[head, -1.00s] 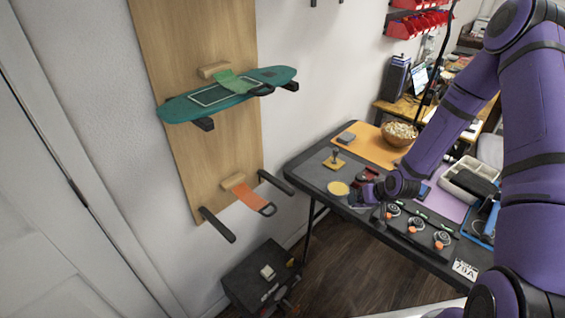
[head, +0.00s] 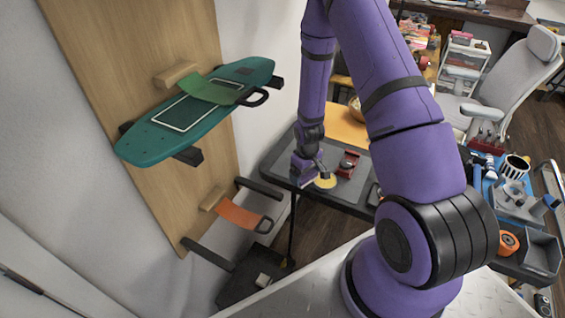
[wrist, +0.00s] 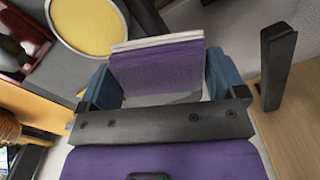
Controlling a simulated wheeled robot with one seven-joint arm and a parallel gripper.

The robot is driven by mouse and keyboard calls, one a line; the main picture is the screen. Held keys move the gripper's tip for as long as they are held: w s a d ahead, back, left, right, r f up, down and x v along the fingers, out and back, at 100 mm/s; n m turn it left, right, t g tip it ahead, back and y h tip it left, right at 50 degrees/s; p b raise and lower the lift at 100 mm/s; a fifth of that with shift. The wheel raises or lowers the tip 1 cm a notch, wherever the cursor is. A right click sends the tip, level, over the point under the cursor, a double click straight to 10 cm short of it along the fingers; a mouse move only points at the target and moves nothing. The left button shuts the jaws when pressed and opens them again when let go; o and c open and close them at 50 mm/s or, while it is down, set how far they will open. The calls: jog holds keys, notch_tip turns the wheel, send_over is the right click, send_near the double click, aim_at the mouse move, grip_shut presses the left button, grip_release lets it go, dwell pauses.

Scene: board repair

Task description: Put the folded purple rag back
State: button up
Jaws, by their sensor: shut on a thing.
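The folded purple rag (wrist: 157,66) is held upright between the two blue fingertips of my gripper (wrist: 162,86) in the wrist view, with a pale layer along its top edge. In the head view my gripper (head: 307,172) is over the left end of the dark worktable (head: 274,163), near a round yellow-topped piece (head: 325,182). The rag is small there and hard to tell from my purple arm. I cannot see a clear resting spot for it.
Below are an orange strap (head: 238,214) and empty black pegs (head: 206,255). A black peg (wrist: 276,66) is close at right in the wrist view.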

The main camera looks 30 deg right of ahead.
send_over(287, 168)
jog(key=shift+w+f, duration=0.1)
jog(key=shift+f, duration=2.25)
